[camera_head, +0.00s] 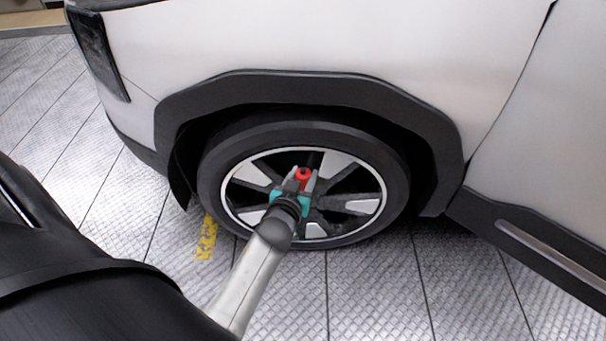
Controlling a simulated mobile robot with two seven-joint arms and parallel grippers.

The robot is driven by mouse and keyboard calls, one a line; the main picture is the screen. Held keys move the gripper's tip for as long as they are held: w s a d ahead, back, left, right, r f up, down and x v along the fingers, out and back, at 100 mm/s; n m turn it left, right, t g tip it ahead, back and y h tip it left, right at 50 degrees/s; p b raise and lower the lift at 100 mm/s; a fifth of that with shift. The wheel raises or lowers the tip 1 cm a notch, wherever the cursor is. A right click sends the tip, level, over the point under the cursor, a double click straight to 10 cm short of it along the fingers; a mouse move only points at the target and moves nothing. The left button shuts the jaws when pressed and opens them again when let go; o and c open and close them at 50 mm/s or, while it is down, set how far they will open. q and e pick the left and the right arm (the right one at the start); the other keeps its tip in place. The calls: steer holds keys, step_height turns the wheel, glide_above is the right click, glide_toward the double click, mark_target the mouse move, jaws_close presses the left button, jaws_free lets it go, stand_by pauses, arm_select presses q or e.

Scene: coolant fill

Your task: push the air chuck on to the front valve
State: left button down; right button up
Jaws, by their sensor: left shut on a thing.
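The front wheel (222,172) of a white car has a black tyre and a rim with light and dark spokes. My left gripper (299,182) reaches up from the lower left to the middle of the wheel. It is shut on a small red piece, the air chuck (303,174), which lies in front of the rim near the hub. The valve cannot be made out; the gripper and chuck cover that part of the rim. I cannot tell whether the chuck touches the valve. My right gripper is not in view.
The white car body (320,40) with its dark wheel arch (290,85) surrounds the top of the wheel. A dark sill (530,235) runs to the right. A yellow floor marking (207,238) lies left of the wheel. The patterned metal floor (390,290) in front is clear.

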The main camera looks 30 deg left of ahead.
arm_select(q)
steer(key=shift+f+b, duration=0.7)
steer(key=shift+f, duration=0.25)
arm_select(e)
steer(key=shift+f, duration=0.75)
arm_select(q)
steer(key=shift+c, duration=1.5)
jaws_free()
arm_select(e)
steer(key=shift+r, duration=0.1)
